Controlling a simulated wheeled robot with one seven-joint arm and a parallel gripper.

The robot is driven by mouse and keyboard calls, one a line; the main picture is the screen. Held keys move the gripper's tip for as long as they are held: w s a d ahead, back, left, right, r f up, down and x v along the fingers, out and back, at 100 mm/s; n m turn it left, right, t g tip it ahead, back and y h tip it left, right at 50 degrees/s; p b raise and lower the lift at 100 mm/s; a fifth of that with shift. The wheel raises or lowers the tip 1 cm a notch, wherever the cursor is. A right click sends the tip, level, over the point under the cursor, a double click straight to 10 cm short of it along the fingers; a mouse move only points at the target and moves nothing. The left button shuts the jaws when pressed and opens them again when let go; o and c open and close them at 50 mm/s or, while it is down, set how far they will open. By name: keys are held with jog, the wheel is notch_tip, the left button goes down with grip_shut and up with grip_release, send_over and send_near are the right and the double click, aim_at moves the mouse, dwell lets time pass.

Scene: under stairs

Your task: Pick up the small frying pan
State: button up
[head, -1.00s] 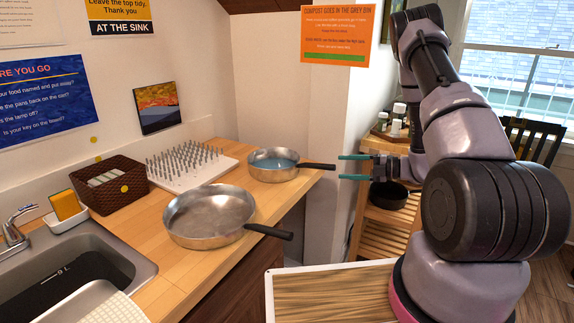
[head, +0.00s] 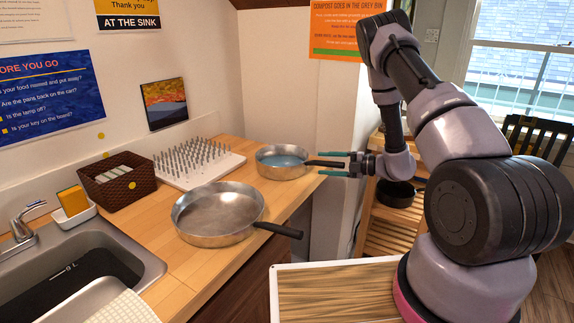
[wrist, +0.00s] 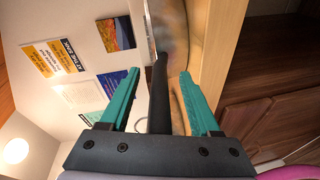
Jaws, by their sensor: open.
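In the wrist view the handle (wrist: 158,100) runs between the spread fingers of my gripper (wrist: 159,74), with gaps showing at both sides. The pan's body is mostly out of clear sight there.
A larger pan (head: 215,238) stands nearer on the counter, its handle towards the right. A spiked drying rack (head: 225,172), a brown basket (head: 95,198) and a sink (head: 140,262) lie left. A wall corner is behind my gripper; a wooden cart (head: 385,240) with a dark pan (head: 395,196) is right.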

jog(key=shift+x, duration=0.9)
jog(key=shift+c, duration=0.3)
grip_shut()
dwell(0.5)
